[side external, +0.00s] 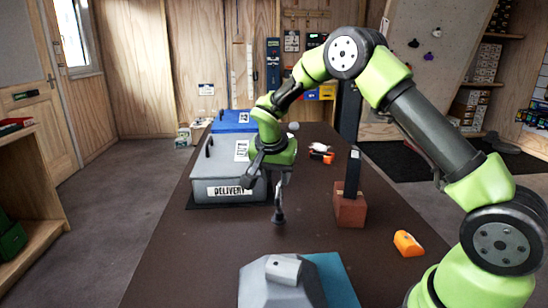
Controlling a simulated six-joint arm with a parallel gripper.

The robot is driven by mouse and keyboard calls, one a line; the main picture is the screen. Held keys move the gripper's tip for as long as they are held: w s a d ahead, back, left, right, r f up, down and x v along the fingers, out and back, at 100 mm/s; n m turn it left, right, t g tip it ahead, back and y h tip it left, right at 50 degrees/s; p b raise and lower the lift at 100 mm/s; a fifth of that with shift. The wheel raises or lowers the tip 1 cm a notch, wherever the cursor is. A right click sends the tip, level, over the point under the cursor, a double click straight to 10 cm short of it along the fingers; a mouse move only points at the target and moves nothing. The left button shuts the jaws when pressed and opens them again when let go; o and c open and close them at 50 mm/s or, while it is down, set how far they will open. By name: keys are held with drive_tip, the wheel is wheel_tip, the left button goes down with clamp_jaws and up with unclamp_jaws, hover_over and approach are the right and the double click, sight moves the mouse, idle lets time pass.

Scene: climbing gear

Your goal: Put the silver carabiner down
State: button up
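My gripper (281,181) points down over the dark table, to the right of the grey box marked DELIVERY. A slim grey metal piece, which looks like the silver carabiner (278,207), hangs below the fingers. My gripper appears shut on it. Its lower end is close to the table top; I cannot tell whether it touches. The fingertips are small and dark here, so the exact grip is hard to see.
The grey DELIVERY box (228,191) stands left of my gripper, with a blue box (232,118) behind. A reddish-brown block with a black upright device (352,185) stands right. An orange item (407,243) lies front right. A grey faceted block (262,287) stands in front.

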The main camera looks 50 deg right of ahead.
drive_tip(key=s+a+r+n+t+y, duration=0.1)
drive_tip(key=s+a+r, duration=0.2)
drive_tip(key=r, duration=0.3)
drive_tip(key=s+a+r+n, duration=0.1)
drive_tip(key=s+a+r, duration=0.2)
drive_tip(key=r, duration=0.4)
drive_tip(key=s+a+r+n+t+y, duration=0.1)
drive_tip(key=s+a+n+t+y, duration=0.1)
drive_tip(key=s, duration=0.7)
drive_tip(key=s+a+r+n+t+y, duration=0.2)
drive_tip(key=s+a+n, duration=0.3)
drive_tip(key=s, duration=0.5)
drive_tip(key=shift+s+a+r+n+y, duration=0.2)
drive_tip(key=shift+n+y, duration=0.1)
drive_tip(key=shift+y, duration=0.2)
drive_tip(key=shift+d, duration=0.1)
